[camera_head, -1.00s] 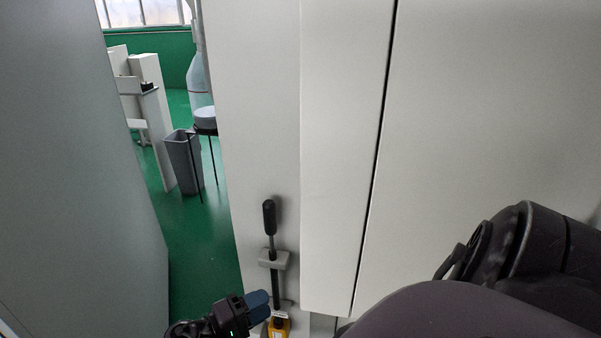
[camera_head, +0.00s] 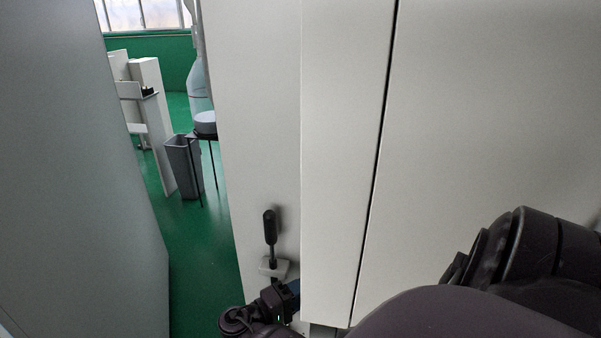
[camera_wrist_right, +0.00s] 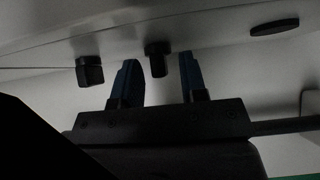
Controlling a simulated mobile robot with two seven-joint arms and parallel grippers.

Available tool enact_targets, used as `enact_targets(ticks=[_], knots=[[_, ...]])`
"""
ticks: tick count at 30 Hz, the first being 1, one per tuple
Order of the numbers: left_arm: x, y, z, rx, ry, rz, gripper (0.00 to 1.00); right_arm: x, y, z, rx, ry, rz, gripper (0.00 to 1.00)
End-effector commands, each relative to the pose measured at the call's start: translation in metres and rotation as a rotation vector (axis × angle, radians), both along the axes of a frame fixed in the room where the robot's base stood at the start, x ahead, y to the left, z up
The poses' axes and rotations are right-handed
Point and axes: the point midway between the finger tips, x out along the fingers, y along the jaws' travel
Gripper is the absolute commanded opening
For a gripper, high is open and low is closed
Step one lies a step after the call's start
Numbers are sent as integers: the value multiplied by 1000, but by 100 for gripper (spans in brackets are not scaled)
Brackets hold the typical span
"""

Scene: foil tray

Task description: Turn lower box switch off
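A lever with a black handle (camera_head: 270,228) sits in a grey bracket (camera_head: 274,268) on the narrow pale cabinet side. My right gripper (camera_head: 290,292) is just below the bracket, with blue fingertips by the panel, and hides what is there. In the right wrist view, the gripper (camera_wrist_right: 158,80) is open, its blue fingers apart. A short black knob (camera_wrist_right: 157,58) on a pale surface lies between the fingertips, with a gap on both sides. I cannot tell whether it is the lower box switch. My left gripper is not in view.
In the right wrist view, a black block (camera_wrist_right: 89,70) is left of the fingers and a dark oval piece (camera_wrist_right: 275,27) is right. A tall grey panel (camera_head: 80,180) stands left. Green floor (camera_head: 200,260) with a grey bin (camera_head: 182,165) shows between panel and cabinet.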

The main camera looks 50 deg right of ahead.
Motion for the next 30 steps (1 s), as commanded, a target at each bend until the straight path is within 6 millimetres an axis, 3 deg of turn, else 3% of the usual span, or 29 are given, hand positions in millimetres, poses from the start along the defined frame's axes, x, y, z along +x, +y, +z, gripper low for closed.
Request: enact_targets(ticks=[4, 12, 22, 30], knots=[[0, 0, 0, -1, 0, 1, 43, 0, 0, 0, 0, 0, 0, 38], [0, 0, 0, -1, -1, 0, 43, 0, 0, 0, 0, 0, 0, 0], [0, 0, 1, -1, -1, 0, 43, 0, 1, 0, 36, 17, 0, 0], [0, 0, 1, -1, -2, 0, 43, 0, 1, 2, 180, 89, -1, 0]])
